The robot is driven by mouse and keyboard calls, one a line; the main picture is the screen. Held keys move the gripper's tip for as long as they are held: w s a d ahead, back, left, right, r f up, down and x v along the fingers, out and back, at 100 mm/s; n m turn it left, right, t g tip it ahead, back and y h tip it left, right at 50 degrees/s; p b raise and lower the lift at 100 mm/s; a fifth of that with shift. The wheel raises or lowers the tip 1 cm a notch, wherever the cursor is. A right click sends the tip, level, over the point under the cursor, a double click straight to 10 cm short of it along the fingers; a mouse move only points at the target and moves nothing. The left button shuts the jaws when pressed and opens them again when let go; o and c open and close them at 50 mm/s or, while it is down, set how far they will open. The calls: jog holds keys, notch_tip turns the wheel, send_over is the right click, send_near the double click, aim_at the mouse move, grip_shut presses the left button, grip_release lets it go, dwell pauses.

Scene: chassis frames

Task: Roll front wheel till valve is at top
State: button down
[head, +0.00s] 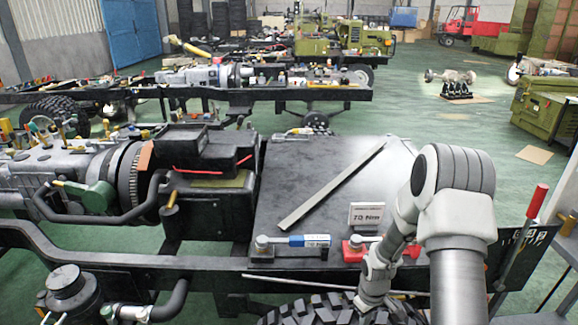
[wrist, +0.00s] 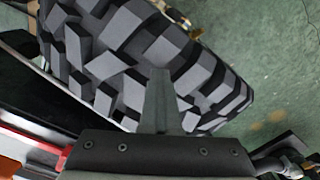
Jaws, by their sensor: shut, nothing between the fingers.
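The front wheel's black knobby tyre (head: 318,310) shows at the bottom edge of the head view, partly hidden by my arm. In the wrist view the tyre's tread (wrist: 140,45) fills the upper middle, with large grey blocks. My gripper (wrist: 160,75) is shut and empty, its fingers lying in front of the tread. I cannot tell whether the fingertips touch it. In the head view my arm reaches down to the tyre and the fingertips are hidden. The valve is not visible in either view.
A black chassis rail (head: 200,262) runs across above the tyre. A flat black plate (head: 320,180) carries a metal bar, a small sign (head: 366,214), a blue-handled tool (head: 295,240) and a red tool (head: 360,248). A red-handled lever (head: 537,200) stands at the right. Green floor is open beyond.

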jog(key=shift+s+a+f, duration=0.1)
jog(key=shift+f, duration=0.15)
jog(key=shift+d, duration=0.95)
dwell(0.3)
notch_tip(320, 180, up, 8)
jog(key=p, duration=0.5)
jog(key=shift+r+p, duration=0.15)
jog(key=shift+p, duration=0.15)
